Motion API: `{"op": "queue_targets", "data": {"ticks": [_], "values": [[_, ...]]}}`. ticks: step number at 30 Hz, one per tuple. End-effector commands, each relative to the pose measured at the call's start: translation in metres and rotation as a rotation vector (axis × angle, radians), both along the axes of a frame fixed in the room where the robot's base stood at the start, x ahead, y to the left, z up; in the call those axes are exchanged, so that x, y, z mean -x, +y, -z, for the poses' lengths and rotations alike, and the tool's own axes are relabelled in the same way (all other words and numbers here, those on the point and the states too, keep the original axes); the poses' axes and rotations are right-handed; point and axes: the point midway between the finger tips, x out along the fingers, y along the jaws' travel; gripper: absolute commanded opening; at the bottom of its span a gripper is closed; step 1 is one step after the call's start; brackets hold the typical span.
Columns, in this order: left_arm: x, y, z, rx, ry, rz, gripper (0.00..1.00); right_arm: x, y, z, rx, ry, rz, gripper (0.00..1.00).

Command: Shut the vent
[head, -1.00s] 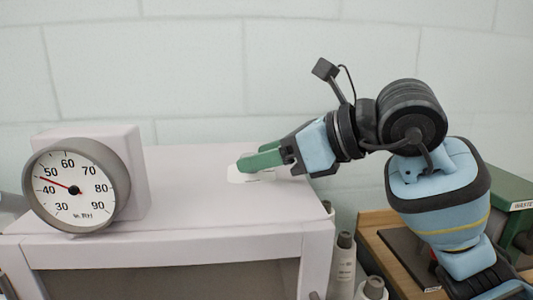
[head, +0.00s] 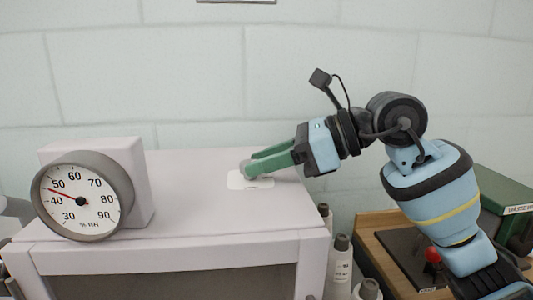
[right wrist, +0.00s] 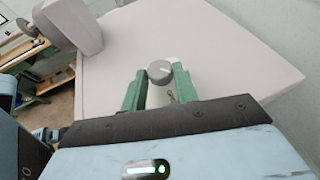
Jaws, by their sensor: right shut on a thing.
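The vent knob (right wrist: 160,72) is a small round grey knob with a white pointer line, on top of the white cabinet (right wrist: 235,65). In the head view the knob (head: 246,169) stands by a white label plate (head: 238,181), partly hidden by my fingers. My right gripper (right wrist: 159,75) has its green fingers on either side of the knob and is shut on it. In the head view my right gripper (head: 252,166) reaches in from the right, low over the cabinet top. My left gripper is out of view.
A round humidity dial (head: 82,196) stands at the cabinet's left front, its needle a little below 50. Bottles (head: 341,258) stand right of the cabinet. Beyond them are a wooden bench and a green waste box (head: 506,205). The cabinet top between dial and knob is clear.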

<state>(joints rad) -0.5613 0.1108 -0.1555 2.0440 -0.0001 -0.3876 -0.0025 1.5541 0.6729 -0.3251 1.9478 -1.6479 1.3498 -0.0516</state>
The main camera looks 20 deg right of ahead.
Motion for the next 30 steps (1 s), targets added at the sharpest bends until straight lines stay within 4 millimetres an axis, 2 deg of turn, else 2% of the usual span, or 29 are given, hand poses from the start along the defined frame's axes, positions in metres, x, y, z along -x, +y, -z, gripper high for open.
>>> {"op": "queue_targets", "data": {"ticks": [12, 21, 30], "values": [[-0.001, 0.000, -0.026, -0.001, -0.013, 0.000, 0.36, -0.010, -0.004, -0.006, -0.006, 0.000, -0.395, 0.07], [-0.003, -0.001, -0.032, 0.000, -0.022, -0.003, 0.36, -0.017, -0.003, -0.004, -0.005, -0.002, -0.652, 0.07], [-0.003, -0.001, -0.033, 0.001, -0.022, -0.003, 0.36, -0.021, -0.003, -0.002, -0.002, -0.003, -0.812, 0.07]]}}
